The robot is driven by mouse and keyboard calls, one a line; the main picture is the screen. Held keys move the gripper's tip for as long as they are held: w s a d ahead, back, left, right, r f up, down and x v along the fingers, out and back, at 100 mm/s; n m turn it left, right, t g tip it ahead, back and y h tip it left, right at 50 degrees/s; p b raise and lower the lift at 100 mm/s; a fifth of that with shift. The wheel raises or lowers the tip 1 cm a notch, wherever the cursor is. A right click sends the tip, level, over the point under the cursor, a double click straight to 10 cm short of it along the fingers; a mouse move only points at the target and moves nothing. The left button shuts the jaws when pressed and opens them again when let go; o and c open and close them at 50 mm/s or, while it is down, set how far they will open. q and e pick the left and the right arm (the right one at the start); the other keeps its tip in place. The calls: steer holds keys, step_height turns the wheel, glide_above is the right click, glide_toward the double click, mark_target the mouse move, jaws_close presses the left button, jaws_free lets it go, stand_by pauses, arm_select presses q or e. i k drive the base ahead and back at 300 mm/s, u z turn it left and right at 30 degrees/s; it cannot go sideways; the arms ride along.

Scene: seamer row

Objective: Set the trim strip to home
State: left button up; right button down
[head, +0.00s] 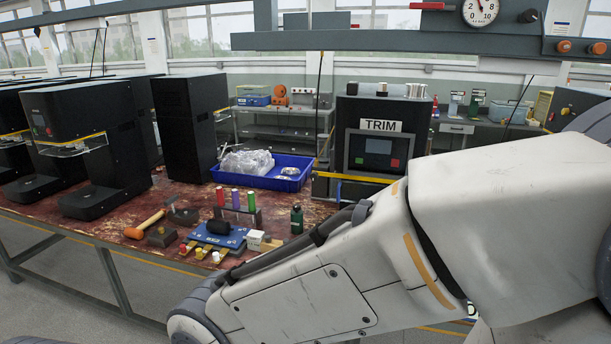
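A dark machine with a white TRIM label (381,126) stands on the bench right of centre. Its front has a small screen (378,146) with a red and a green patch below it. A yellow bar (350,178) runs low across its front. My white arm hides the machine's lower right and the bench in front of it. I cannot tell which part is the trim strip or how it is set. Neither of my grippers shows in the head view.
A blue tray (263,183) with clear plastic wrap stands left of the machine. A blue fixture (218,235), an orange mallet (134,233), coloured tubes in a holder (258,216) and a dark green bottle (296,220) are nearer. Black machines (85,145) fill the bench's left.

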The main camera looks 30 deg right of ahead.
mark_target(314, 174)
steer(key=z, duration=0.05)
steer(key=k, duration=0.45)
steer(key=u, duration=0.35)
steer(key=i, duration=0.5)
steer(key=z, duration=1.25)
